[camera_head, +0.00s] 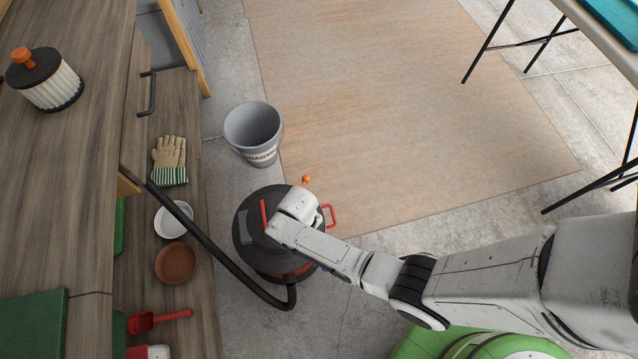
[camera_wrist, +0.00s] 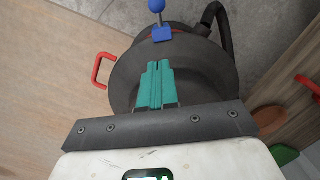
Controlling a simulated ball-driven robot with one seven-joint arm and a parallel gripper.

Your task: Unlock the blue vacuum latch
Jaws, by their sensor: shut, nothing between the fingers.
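A dark round vacuum (camera_head: 245,235) with red trim stands on the concrete floor. It fills much of the wrist view (camera_wrist: 205,70). The blue latch (camera_wrist: 163,34) is on the vacuum's rim at the top of the wrist view, with a round blue knob on a short stem. My gripper (camera_wrist: 158,66) has teal fingers, closed together and empty. They point toward the latch and appear a short way from it, over the vacuum's lid. In the head view my wrist hides the fingers and most of the blue latch. An orange-knobbed latch (camera_head: 306,180) stands on the vacuum's far side.
A red handle (camera_head: 328,215) sticks out from the vacuum's side. The black hose (camera_head: 215,250) runs to the wooden shelf unit (camera_head: 195,320) at left. A grey bucket (camera_head: 255,125) stands behind.

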